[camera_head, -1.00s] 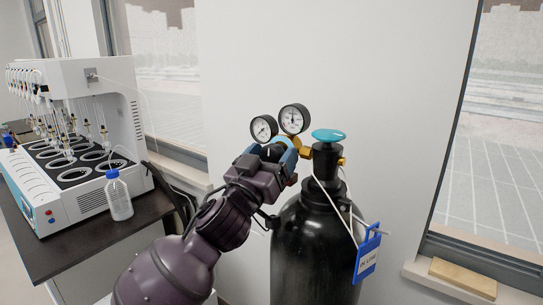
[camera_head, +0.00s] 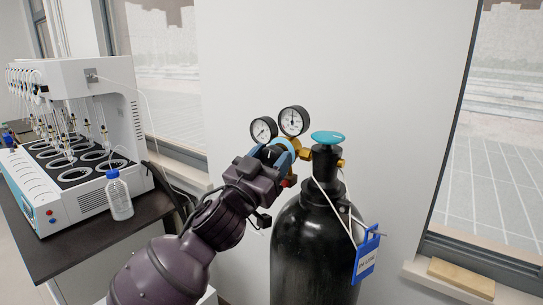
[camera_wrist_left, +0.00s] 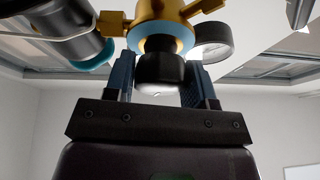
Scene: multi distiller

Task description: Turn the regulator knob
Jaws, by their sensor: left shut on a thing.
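The regulator knob is a black cylinder, clear in the left wrist view (camera_wrist_left: 160,70), below the brass regulator body (camera_wrist_left: 168,28). My left gripper (camera_wrist_left: 160,88) has its blue fingers on both sides of the knob and is shut on it. In the head view the left gripper (camera_head: 278,152) reaches the regulator from the left and hides the knob. Two round gauges, the left one (camera_head: 263,129) and the right one (camera_head: 294,120), stand above the gripper. My right gripper is not in view.
A black gas cylinder (camera_head: 305,250) with a teal valve handwheel (camera_head: 328,138) and a hanging blue tag (camera_head: 367,256) stands to the right. A white multi distiller (camera_head: 90,205) and a blue-capped bottle (camera_head: 119,197) are on a dark bench (camera_head: 95,250) at left.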

